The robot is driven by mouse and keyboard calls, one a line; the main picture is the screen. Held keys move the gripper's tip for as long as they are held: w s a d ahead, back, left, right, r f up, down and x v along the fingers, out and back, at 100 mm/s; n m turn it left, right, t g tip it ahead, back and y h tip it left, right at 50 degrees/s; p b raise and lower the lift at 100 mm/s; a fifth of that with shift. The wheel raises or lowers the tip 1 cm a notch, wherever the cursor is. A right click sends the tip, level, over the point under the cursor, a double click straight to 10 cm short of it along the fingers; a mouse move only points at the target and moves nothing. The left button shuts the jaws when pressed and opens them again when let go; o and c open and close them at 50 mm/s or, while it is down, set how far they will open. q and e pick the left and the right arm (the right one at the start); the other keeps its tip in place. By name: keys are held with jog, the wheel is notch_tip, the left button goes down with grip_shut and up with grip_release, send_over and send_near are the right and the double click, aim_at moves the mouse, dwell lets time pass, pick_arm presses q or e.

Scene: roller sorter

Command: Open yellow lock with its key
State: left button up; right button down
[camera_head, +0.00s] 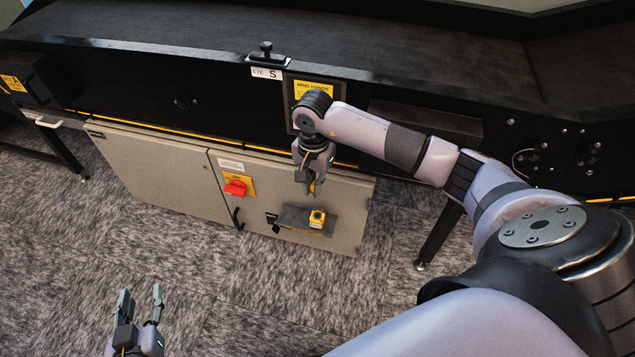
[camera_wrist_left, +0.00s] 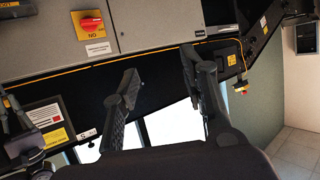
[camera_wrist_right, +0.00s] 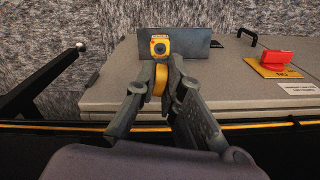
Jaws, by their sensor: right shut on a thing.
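The yellow lock (camera_head: 317,218) sits on a dark grey plate (camera_head: 292,214) at the front of the beige cabinet. In the right wrist view the lock (camera_wrist_right: 160,46) shows a dark round face just beyond my fingertips. My right gripper (camera_head: 311,184) is above the lock in the head view, shut on a small yellow piece (camera_wrist_right: 160,80), which looks like the key. The fingers hide most of it, and I cannot tell whether it touches the lock. My left gripper (camera_head: 140,297) is open and empty over the carpet, low at the left.
The beige cabinet (camera_head: 165,172) carries a red switch (camera_head: 235,188) on a yellow plate and a black handle (camera_head: 237,219). The black conveyor frame (camera_head: 215,90) runs above it. A black leg (camera_head: 440,235) stands at the right. The carpet in front is clear.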

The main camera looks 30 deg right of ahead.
jog(key=shift+w+d+f+m+b, duration=0.5)
jog(key=shift+f+b, duration=1)
jog(key=shift+f, duration=0.5)
jog(key=shift+w+d+f+m+b, duration=0.45)
jog(key=shift+f+b, duration=1.1)
jog(key=shift+f, duration=0.45)
jog(key=shift+w+d+f+m+b, duration=0.4)
jog(key=shift+f+m+b, duration=0.15)
jog(key=shift+f+b, duration=1.2)
pick_arm(q)
jog(key=s+r+t+h, duration=0.2)
jog(key=r+t, duration=0.4)
jog(key=r, duration=0.5)
jog(key=s+r+t+h, duration=0.2)
jog(key=s+r+t, duration=0.2)
jog(key=r, duration=0.8)
jog(key=shift+s+d+t, duration=0.15)
jog(key=shift+d+t, duration=0.25)
jog(key=shift+t, duration=1)
pick_arm(e)
jog(key=shift+f, duration=0.55)
pick_arm(q)
jog(key=shift+s, duration=0.1)
pick_arm(e)
jog(key=shift+f, duration=0.1)
